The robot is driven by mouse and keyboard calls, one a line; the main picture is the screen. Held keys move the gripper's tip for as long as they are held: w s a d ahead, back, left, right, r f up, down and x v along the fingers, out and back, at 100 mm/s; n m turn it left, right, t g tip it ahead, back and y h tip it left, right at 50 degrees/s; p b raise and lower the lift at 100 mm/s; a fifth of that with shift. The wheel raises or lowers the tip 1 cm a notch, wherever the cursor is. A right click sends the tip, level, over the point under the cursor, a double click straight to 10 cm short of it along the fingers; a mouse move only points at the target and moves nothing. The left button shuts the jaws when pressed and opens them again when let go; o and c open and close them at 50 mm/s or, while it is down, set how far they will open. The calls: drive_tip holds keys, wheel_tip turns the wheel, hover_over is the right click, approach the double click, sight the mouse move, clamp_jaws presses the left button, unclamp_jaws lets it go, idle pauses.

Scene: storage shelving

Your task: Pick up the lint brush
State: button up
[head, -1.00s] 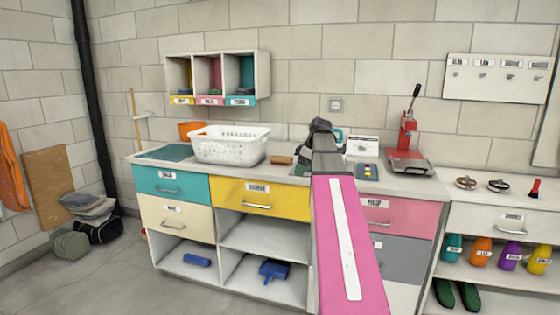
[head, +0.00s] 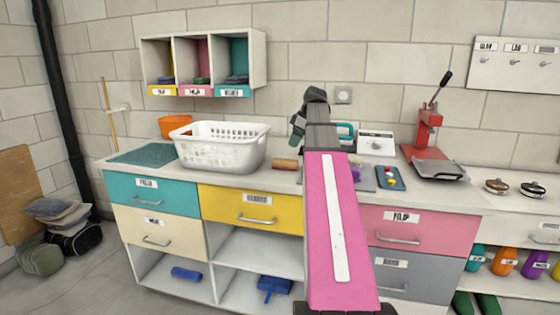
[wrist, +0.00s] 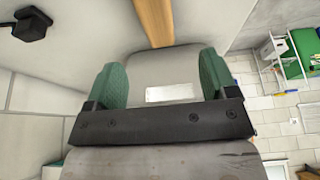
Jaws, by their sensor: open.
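I cannot identify the lint brush for certain. A blue brush-like thing (head: 272,287) lies in the lower middle cubby, and a blue cylinder (head: 186,273) lies in the lower left cubby. My gripper (head: 298,128) is raised above the counter, partly hidden behind my pink arm. In the wrist view its two green fingers (wrist: 162,78) are spread apart, with nothing held between them. It is well above and apart from the blue things.
The counter holds a white basket (head: 222,150), a brown roll (head: 285,164), a blue tray (head: 390,178) and a red press (head: 428,130). Yellow (head: 250,208) and pink (head: 418,228) drawers are shut. A small cubby shelf (head: 255,60) hangs on the wall.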

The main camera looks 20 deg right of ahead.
sight(286, 160)
drive_tip(key=shift+w+a+f, duration=0.1)
drive_tip(key=shift+w+f, duration=0.1)
drive_tip(key=shift+w, duration=0.2)
drive_tip(key=shift+x, duration=5.2)
drive_tip(key=shift+a+f, duration=0.1)
drive_tip(key=shift+f, duration=0.1)
drive_tip(key=c, duration=1.1)
wheel_tip(286, 160, up, 10)
drive_tip(key=shift+r, duration=0.25)
